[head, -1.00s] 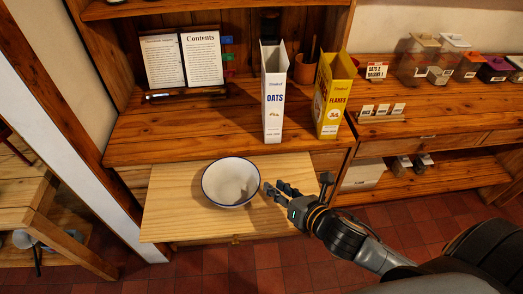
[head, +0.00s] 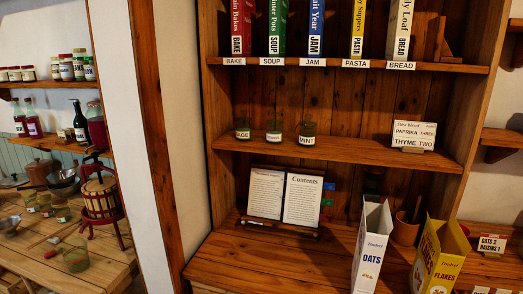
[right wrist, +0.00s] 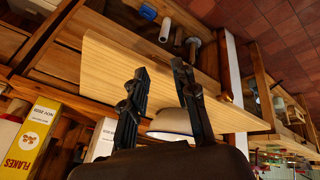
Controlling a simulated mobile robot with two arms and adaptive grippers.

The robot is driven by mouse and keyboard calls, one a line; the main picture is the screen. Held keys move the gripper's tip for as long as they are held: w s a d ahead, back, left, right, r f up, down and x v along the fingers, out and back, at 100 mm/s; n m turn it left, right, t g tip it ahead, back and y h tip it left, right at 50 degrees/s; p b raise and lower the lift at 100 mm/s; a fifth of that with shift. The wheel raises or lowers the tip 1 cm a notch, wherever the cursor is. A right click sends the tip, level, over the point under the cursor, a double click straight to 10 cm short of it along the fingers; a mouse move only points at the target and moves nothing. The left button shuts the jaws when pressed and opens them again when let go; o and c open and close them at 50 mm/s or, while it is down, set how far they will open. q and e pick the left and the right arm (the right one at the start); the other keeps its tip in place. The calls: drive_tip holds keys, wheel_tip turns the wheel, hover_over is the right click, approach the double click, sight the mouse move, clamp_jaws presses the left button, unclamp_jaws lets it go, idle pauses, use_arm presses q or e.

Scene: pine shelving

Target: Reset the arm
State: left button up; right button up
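My right gripper (right wrist: 160,70) shows only in the right wrist view. Its two dark fingers are apart, with nothing held between them. A white bowl (right wrist: 171,124) sits on the pale pull-out board (right wrist: 105,70), partly hidden behind the fingers. I cannot tell how far the gripper is from the bowl. My left gripper is in neither view.
The oats box (head: 370,255) and yellow flakes box (head: 438,258) stand on the counter beside the open contents book (head: 302,200). Spice jars (head: 274,132) and a recipe card (head: 413,135) stand on the shelf above. A bench with a red press (head: 102,200) is at left.

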drive_tip(key=s+a+m+g, duration=0.1)
drive_tip(key=s+m+g, duration=0.1)
drive_tip(key=s+m, duration=0.25)
wheel_tip(320, 180, down, 28)
drive_tip(key=s+g+b, duration=0.1)
drive_tip(key=b, duration=0.1)
drive_tip(key=s+d+f+g, duration=0.1)
drive_tip(key=s+d+f, duration=0.1)
drive_tip(key=s+f, duration=1.5)
drive_tip(key=shift+d+f+g+b, duration=0.25)
drive_tip(key=shift+d+g+b, duration=0.05)
drive_tip(key=shift+d+b, duration=0.1)
